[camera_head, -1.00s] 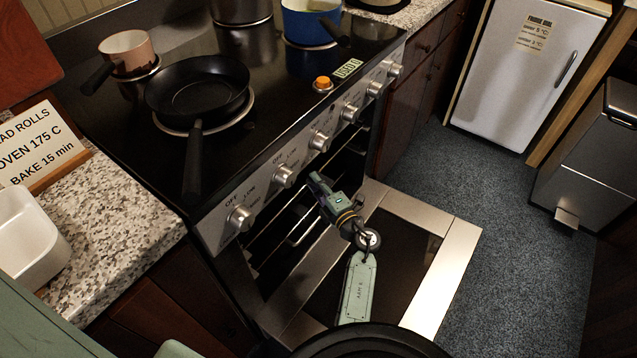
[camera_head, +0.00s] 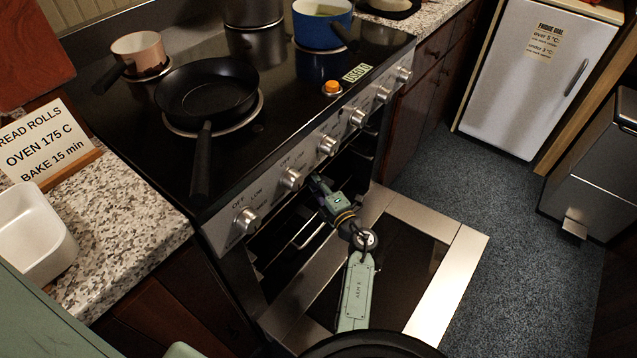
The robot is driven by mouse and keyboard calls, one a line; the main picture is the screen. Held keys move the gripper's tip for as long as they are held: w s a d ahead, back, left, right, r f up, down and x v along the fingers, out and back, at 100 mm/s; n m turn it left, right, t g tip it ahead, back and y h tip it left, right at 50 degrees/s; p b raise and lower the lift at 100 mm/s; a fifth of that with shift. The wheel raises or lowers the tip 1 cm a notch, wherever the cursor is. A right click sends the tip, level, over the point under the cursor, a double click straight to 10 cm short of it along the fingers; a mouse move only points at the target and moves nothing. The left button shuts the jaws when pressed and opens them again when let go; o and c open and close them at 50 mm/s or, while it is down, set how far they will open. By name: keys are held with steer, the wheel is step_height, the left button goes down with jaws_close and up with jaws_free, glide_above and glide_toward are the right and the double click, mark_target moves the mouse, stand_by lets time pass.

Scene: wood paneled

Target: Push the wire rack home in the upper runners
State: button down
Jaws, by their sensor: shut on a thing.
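The oven (camera_head: 238,268) stands under the black hob, and its door (camera_head: 458,270) is folded down flat in front. The wire rack (camera_head: 309,238) shows as thin bright rods inside the dark opening. Its far parts and the runners are in shadow, so I cannot tell its exact level or depth. My gripper (camera_head: 318,184) is at the oven mouth, just under the knob panel, reaching in over the open door. It is shut on the rack's front, though the fingertips are small and dark and the contact is hard to see.
A frying pan (camera_head: 207,90), a copper-coloured pot (camera_head: 140,52) and a blue pot (camera_head: 322,24) stand on the hob. Control knobs (camera_head: 291,179) jut out close above my gripper. A white dish (camera_head: 32,235) and recipe card (camera_head: 40,140) are on the left counter.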

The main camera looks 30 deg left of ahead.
steer(key=shift+w+a+r, duration=0.1)
steer(key=shift+w+a, duration=0.05)
steer(key=shift+a, duration=0.5)
steer(key=shift+w+a, duration=0.1)
steer(key=shift+a, duration=0.5)
steer(key=c, duration=1.5)
jaws_free()
steer(key=shift+c, duration=0.2)
steer(key=v, duration=1.2)
steer(key=shift+d, duration=0.1)
